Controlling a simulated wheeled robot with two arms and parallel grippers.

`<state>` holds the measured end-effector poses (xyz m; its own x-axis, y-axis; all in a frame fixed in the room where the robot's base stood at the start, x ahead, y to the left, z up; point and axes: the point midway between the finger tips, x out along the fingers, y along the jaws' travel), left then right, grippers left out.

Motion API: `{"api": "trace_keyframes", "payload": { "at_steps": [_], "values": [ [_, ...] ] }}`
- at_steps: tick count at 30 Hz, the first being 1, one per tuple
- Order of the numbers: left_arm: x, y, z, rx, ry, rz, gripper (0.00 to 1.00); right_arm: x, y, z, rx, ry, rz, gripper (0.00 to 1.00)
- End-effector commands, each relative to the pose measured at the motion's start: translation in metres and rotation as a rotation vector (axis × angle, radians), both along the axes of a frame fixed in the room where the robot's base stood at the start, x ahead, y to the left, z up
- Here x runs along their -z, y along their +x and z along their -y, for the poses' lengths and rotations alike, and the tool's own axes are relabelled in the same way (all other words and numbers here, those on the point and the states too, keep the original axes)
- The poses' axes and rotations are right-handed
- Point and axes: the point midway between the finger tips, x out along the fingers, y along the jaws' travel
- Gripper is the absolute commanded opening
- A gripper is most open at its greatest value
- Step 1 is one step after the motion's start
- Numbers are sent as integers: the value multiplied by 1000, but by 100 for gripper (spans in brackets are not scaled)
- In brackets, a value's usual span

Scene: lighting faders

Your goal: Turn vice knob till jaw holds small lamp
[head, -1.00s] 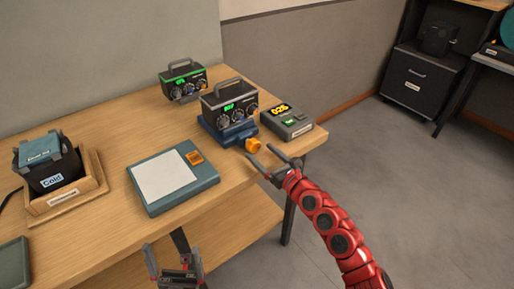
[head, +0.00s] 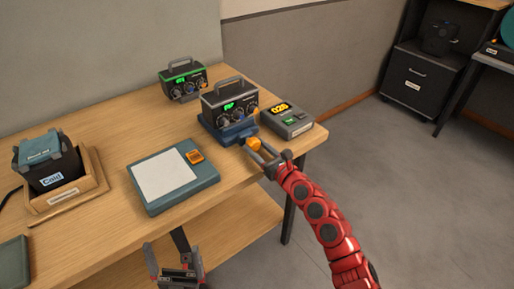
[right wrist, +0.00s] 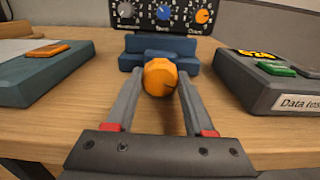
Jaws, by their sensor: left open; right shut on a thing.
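The blue vice (head: 229,134) sits near the table's right edge, and a dark box with a handle, dials and a green display, perhaps the small lamp (head: 229,101), stands in it. The orange vice knob (head: 253,144) faces the front; it also shows in the right wrist view (right wrist: 160,77), with the blue vice (right wrist: 160,52) behind it. My right gripper (head: 262,152) has its fingers on both sides of the knob and is shut on it. The jaw's contact with the box cannot be made out. My left gripper (head: 174,270) is open and empty below the table's front edge.
A grey unit with a yellow display (head: 287,121) stands close right of the vice. A teal pad (head: 174,177) lies to the left. A second dialled box (head: 183,81) stands behind. A wooden tray (head: 66,197) holds a dark bin at the left.

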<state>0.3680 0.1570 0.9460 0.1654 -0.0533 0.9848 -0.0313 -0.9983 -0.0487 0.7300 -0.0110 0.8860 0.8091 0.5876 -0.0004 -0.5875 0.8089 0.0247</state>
Motion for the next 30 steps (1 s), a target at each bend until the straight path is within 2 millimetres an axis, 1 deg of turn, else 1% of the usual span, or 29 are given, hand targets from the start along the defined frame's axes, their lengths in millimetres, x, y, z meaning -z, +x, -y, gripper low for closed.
{"api": "trace_keyframes", "payload": {
  "at_steps": [1,2,4,6,8,12,16,19,26,27,29,30],
  "values": [
    [0,0,0,0,0,0,100,0,0,0,0,0,0,2],
    [0,0,0,0,0,0,100,0,0,0,0,0,0,0],
    [-1,0,0,0,0,0,100,-1,0,0,-1,6,-4,0],
    [-7,0,0,0,0,0,100,-2,0,-1,-2,37,-29,0],
    [-14,0,0,0,0,0,100,-4,-1,-1,-3,88,-68,0],
    [-27,0,0,0,0,0,100,-4,0,0,0,248,-183,0],
    [-32,0,0,0,0,0,100,-3,0,0,1,354,-257,0],
    [-32,0,0,0,0,0,100,-2,0,0,0,383,-276,0],
    [-31,0,0,0,0,0,100,-1,1,1,1,383,-274,0],
    [-31,0,0,0,0,0,100,-1,1,1,1,383,-274,58],
    [-31,0,0,0,0,0,100,-1,0,1,1,382,-275,69],
    [-31,0,0,0,0,0,100,-1,0,1,1,381,-275,76]
  ]
}}
